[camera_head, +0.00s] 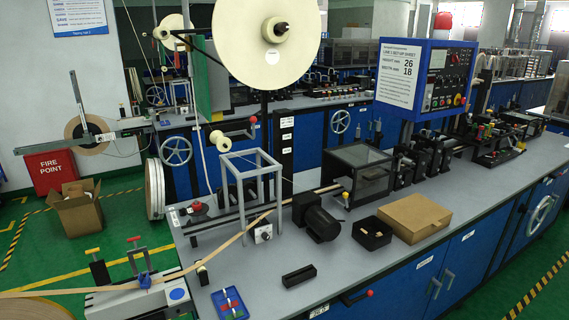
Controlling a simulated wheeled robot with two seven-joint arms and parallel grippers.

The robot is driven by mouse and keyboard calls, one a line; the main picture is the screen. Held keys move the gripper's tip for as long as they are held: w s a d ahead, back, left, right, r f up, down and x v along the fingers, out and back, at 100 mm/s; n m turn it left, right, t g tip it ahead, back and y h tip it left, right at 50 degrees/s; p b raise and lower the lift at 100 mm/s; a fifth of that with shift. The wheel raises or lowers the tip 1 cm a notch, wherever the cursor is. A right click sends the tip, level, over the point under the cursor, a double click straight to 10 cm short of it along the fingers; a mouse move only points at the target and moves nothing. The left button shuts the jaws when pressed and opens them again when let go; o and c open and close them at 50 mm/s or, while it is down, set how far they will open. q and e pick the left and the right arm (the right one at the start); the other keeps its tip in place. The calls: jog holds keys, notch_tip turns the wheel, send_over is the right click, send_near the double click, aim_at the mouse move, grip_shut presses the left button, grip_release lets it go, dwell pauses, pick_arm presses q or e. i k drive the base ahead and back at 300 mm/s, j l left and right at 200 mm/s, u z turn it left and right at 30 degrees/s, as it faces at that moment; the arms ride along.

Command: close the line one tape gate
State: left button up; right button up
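A tan tape (213,249) runs from a large reel (35,309) at the lower left, over a pale box-shaped unit (120,300) at the bench's near left end, and up towards a grey frame (250,190). Neither of my grippers is in view.
A small blue tray (229,304), a black block (299,276), a black motor (320,222), an open black box (372,233) and a cardboard box (415,217) stand on the grey bench. A control panel (427,78) carries a Line 1 set-up sheet. Bare bench lies around the black block.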

aim_at(98, 268)
jog(key=u, duration=1.3)
